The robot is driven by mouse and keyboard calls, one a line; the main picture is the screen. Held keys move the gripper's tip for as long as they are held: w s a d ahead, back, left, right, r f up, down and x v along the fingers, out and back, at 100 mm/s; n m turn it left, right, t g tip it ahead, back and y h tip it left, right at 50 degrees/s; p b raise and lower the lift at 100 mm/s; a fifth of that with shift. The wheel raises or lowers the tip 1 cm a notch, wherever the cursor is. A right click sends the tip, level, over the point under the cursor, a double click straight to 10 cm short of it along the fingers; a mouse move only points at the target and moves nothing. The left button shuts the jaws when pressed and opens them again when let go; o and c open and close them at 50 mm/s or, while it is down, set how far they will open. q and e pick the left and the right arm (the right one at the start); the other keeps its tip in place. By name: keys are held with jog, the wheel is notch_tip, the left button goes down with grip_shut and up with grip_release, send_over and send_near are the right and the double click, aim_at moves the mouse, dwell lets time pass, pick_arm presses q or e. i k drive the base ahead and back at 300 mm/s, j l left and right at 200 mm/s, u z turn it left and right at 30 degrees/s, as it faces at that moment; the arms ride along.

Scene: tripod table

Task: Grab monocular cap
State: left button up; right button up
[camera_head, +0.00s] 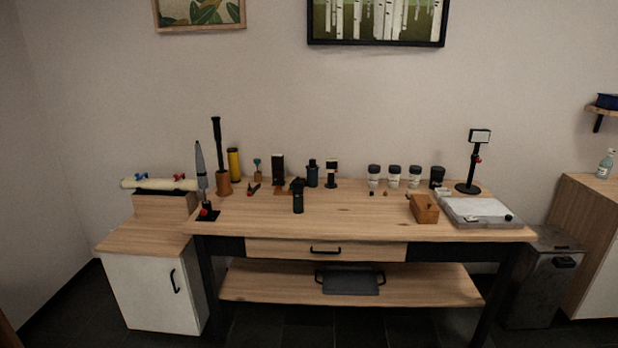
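A wooden workbench (350,215) stands against the wall with many small items on it. A short black upright object (298,197) stands near the middle and may be the monocular. A black cylinder (312,175) behind it could also be the monocular. I cannot tell which, and both are too small to make out a cap for certain. A small dark round piece (508,217) lies at the front right of the grey tray (460,220); its nature is unclear. Neither of my grippers is in view.
Jars with dark lids (394,176) line the back right. A wooden block (424,209) sits left of the tray, and a black stand (472,165) behind it. Tall rocket-like (200,172) and tube items (217,145) stand at the left. The bench's front middle is mostly clear.

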aim_at(297, 183)
jog(key=i, duration=2.45)
jog(key=u, duration=0.15)
